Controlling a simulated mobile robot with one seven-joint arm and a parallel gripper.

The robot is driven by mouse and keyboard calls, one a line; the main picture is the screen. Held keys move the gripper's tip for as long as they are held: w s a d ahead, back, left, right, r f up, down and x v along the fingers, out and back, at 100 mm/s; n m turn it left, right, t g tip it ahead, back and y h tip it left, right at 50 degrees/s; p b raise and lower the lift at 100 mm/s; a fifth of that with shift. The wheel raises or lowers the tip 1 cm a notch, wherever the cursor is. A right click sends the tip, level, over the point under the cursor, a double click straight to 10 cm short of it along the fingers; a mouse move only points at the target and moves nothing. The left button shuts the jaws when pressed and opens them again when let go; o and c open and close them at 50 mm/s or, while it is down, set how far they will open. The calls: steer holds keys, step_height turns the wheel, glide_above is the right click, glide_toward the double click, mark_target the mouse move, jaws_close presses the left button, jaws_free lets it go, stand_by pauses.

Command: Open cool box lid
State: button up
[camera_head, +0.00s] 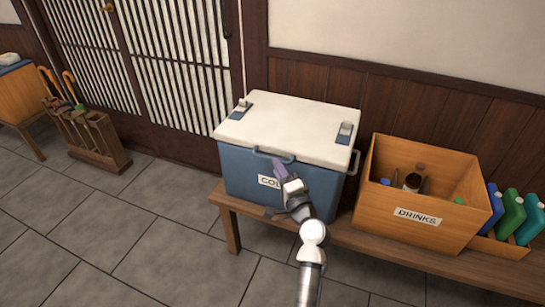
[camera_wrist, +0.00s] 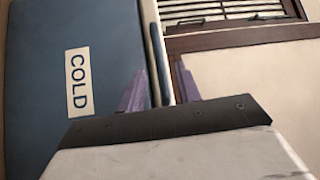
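The cool box (camera_head: 245,176) has a blue body with a "COLD" label and stands on a wooden bench. Its white lid (camera_head: 285,125) lies shut on top, with blue-grey latch pieces on it. A blue handle (camera_head: 262,153) runs along the lid's front edge; it also shows in the wrist view (camera_wrist: 155,52). My gripper (camera_head: 280,168) is at the front of the box, just at this handle. In the wrist view its purple fingers (camera_wrist: 158,88) are apart, one on each side of the handle strip. I cannot tell whether they touch it.
A wooden "DRINKS" crate (camera_head: 384,212) with bottles stands close right of the cool box on the bench (camera_head: 375,248). Blue and green flasks (camera_head: 512,212) are at the far right. A wooden umbrella rack (camera_head: 98,142) stands left by the lattice door. The tiled floor in front is clear.

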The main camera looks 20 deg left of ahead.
steer(key=x, duration=0.5)
steer(key=shift+p, duration=0.35)
jaws_close()
